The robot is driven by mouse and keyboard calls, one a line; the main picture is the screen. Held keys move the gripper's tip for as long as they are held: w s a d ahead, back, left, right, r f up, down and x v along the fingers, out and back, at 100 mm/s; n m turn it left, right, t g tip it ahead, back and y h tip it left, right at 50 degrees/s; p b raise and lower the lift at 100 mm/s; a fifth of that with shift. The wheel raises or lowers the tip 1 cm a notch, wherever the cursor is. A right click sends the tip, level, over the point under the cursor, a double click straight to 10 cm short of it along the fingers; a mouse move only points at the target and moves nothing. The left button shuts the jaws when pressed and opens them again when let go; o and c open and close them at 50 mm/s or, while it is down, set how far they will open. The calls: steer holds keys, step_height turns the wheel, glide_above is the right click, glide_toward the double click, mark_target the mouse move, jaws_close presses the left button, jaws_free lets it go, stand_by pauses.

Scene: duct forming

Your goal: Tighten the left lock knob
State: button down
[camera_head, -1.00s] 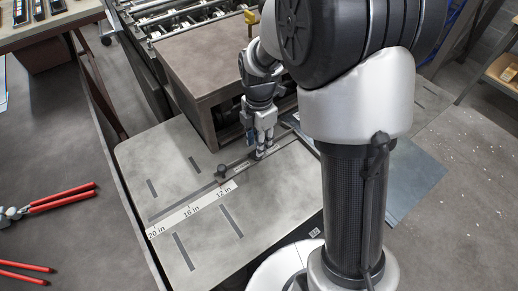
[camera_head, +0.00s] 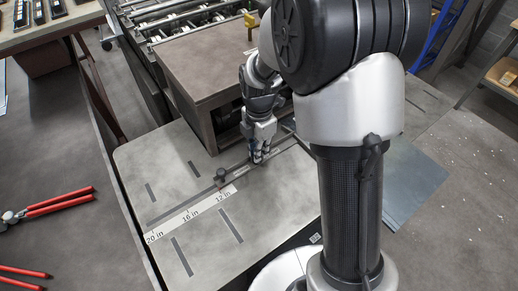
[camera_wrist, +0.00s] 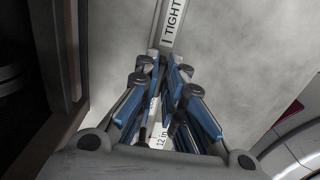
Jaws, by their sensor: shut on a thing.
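My gripper (camera_head: 259,157) points down at the slotted bar on the grey table, right of the 12 in mark. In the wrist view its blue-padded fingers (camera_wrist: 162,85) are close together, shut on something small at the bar. That thing is hidden between the fingers; it looks to be a lock knob, but I cannot tell which one. A dark knob (camera_head: 221,174) stands upright on the bar to the left, apart from my gripper. A white strip reading TIGHT (camera_wrist: 173,25) lies just beyond the fingertips.
A brown box-like housing (camera_head: 210,75) of the machine rises close behind my gripper. The grey table (camera_head: 150,165) has several slots and a white inch scale (camera_head: 190,212); its left part is clear. Red-handled tools (camera_head: 60,201) lie at the far left.

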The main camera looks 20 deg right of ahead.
steer(key=shift+m, duration=0.4)
steer(key=m+p, duration=0.2)
steer(key=m, duration=0.2)
steer(key=shift+s+r+m+p, duration=0.1)
steer(key=shift+s+m+p, duration=0.05)
steer(key=shift+m+p, duration=0.25)
steer(key=m+p, duration=0.1)
steer(key=m, duration=0.4)
steer(key=shift+s+p, duration=0.2)
steer(key=shift+p, duration=0.1)
steer(key=m+p, duration=0.1)
steer(key=m, duration=0.2)
steer(key=shift+a+m, duration=0.15)
steer(key=shift+m, duration=0.25)
steer(key=shift+s+a+m, duration=0.1)
steer(key=shift+m, duration=1.6)
steer(key=shift+p, duration=0.3)
steer(key=c, duration=1.7)
jaws_free()
